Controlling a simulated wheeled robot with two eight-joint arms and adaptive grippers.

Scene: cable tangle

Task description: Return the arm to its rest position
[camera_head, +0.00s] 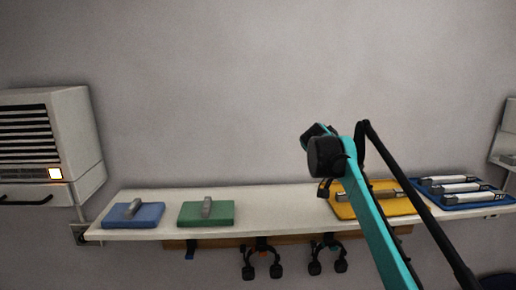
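A teal and black arm (367,213), which looks like my right one, comes in from the lower right. It slants up to a thick black joint (325,157) in front of the wall, above the shelf. A black tube (410,195) runs beside it on the right. A small dark part (324,188) shows just below the joint, and I cannot tell what it is. I can make out no gripper fingers on this arm. My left arm and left gripper are not in view.
A white shelf (265,197) bears a blue case (148,217), a green case (222,213), a yellow tray (394,206) and a blue tray (486,198) of white tools. Two black headphone-like things (262,262) (328,256) hang below. A white vent unit (85,128) stands left.

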